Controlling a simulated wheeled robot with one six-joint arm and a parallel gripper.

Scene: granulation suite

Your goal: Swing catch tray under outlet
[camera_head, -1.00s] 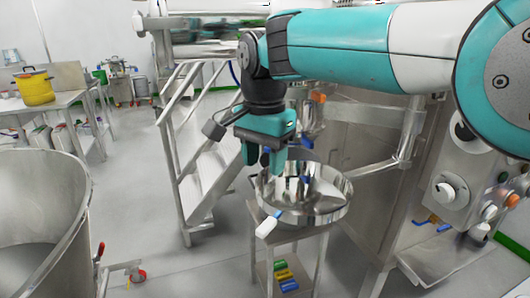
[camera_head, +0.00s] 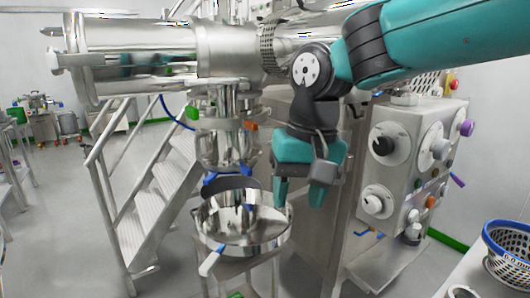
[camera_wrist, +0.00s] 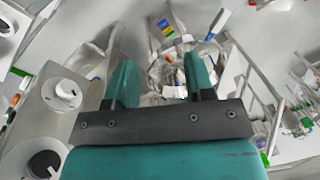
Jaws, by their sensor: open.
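The catch tray (camera_head: 268,244) is a shiny round steel dish on a stand, with a white-tipped handle (camera_head: 210,262) at its front left. The outlet (camera_head: 226,140) is a steel vertical pipe below the large horizontal cylinder, with blue parts near its lower end. In the picture the tray lies below the outlet and slightly right; I cannot tell if they line up. My gripper (camera_head: 301,194) points down, open and empty, above and right of the tray, apart from it. In the wrist view, my gripper's teal fingers (camera_wrist: 161,82) stand apart with shiny metal between them.
Metal stairs (camera_head: 150,205) stand left of the tray. A control cabinet with knobs (camera_head: 410,170) stands right of my gripper. A blue-rimmed basket (camera_head: 508,250) sits on a white surface at the lower right. Grey floor is open at the lower left.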

